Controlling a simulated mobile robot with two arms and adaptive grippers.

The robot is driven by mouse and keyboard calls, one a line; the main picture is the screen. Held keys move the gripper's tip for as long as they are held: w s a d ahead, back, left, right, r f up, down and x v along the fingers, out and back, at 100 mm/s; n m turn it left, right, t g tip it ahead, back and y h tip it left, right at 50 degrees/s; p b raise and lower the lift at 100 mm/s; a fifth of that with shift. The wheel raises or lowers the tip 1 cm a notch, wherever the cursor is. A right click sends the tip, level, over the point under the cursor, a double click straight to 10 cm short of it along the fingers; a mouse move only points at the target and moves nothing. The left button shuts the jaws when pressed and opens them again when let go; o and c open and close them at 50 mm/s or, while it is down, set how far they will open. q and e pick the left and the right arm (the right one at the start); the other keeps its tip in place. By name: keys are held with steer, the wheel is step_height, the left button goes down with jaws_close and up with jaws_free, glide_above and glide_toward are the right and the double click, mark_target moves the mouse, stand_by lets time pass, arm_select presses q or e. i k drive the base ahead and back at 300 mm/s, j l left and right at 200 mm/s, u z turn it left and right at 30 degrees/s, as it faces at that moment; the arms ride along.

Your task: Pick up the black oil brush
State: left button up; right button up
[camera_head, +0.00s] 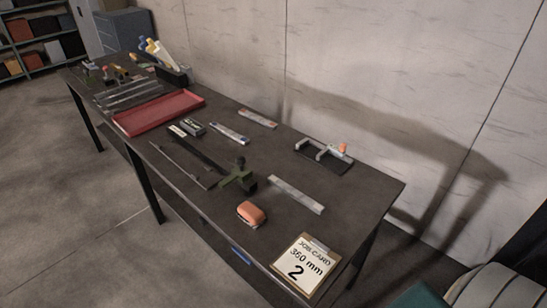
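I cannot single out the black oil brush for certain. A long dark tool (203,155) lies in the middle of the table (310,235), its near end by a green tool (237,179) with a dark knob. A dark holder (176,76) at the far back holds upright items (157,52) with white, yellow and blue parts. Small items (113,71) lie at the far left end, too small to tell apart. Neither of my grippers shows in the head view.
A red tray (160,112) lies left of the middle, near steel bars (130,92). An orange block (251,213), a steel strip (296,194), a clamp-like frame (322,156) and a job card (303,264) reading "350 mm 2" lie towards the right. A wall (370,70) stands behind.

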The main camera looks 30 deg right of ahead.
mark_target(120, 79)
steer(key=i+j+u, duration=0.3)
steer(key=i, duration=0.35)
steer(key=i+j+u, duration=0.3)
steer(key=i, duration=0.35)
steer(key=i+u, duration=0.3)
steer(key=i, duration=0.35)
steer(key=i+z, duration=0.15)
steer(key=i, duration=0.3)
steer(key=i+j+z, duration=0.15)
steer(key=i, duration=0.3)
steer(key=i+j+z, duration=0.15)
steer(key=i, duration=0.3)
steer(key=i+j+z, duration=0.1)
steer(key=i, duration=0.35)
steer(key=j, duration=0.1)
